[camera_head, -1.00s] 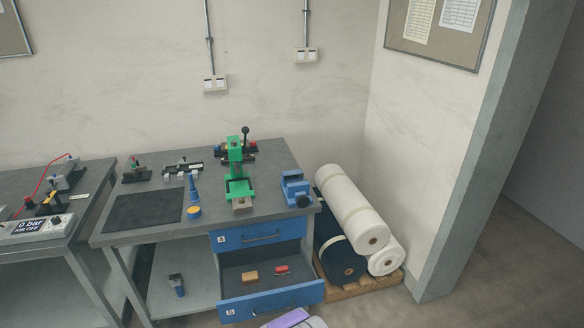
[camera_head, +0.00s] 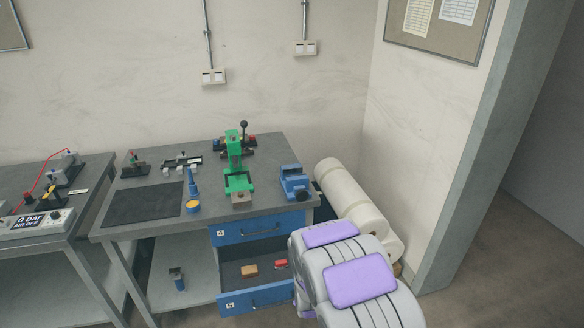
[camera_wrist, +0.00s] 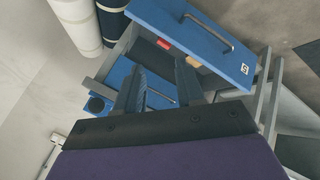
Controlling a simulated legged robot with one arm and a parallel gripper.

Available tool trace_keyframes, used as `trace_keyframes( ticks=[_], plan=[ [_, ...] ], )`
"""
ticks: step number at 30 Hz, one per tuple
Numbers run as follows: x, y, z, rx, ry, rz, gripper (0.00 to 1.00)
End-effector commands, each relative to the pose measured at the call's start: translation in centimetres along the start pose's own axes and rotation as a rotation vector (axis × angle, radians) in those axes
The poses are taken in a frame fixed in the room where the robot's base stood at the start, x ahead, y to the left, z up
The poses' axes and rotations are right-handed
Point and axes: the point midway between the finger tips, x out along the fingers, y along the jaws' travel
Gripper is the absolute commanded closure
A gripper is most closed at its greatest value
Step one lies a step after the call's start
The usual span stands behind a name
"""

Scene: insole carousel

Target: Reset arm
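My gripper (camera_wrist: 158,88) shows in the wrist view with its two dark fingers apart and nothing between them. It is over the bench's drawer side, with the open lower blue drawer (camera_wrist: 215,42) beyond the fingers. In the head view my gripper cannot be made out; my grey and purple arm rises at the lower right, in front of the drawer's right end. The open drawer (camera_head: 256,299) holds a tan block (camera_head: 250,270) and a red object (camera_head: 281,264). The upper blue drawer (camera_head: 258,228) is shut.
The grey bench (camera_head: 150,232) carries a green press (camera_head: 238,180), a blue vise (camera_head: 294,182), a black mat (camera_head: 143,204) and small tools. White rolls (camera_head: 350,195) lie to its right, partly behind my arm. A second bench with an air panel (camera_head: 37,222) stands left.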

Motion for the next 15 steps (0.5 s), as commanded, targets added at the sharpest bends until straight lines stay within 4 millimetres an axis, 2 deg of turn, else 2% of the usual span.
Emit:
trace_keyframes(
  ticks=[1, 6, 11, 15],
  plan=[
    [-1.5, 0.9, -0.3, 0.037, -0.013, -0.012, 0.62],
    [-6.3, 2.2, 0.3, 0.156, -0.089, -0.084, 0.62],
    [-11.3, 2.8, 1.3, 0.266, -0.167, -0.147, 0.62],
    [-16.0, 2.9, 2.4, 0.355, -0.237, -0.196, 0.62]
  ],
)
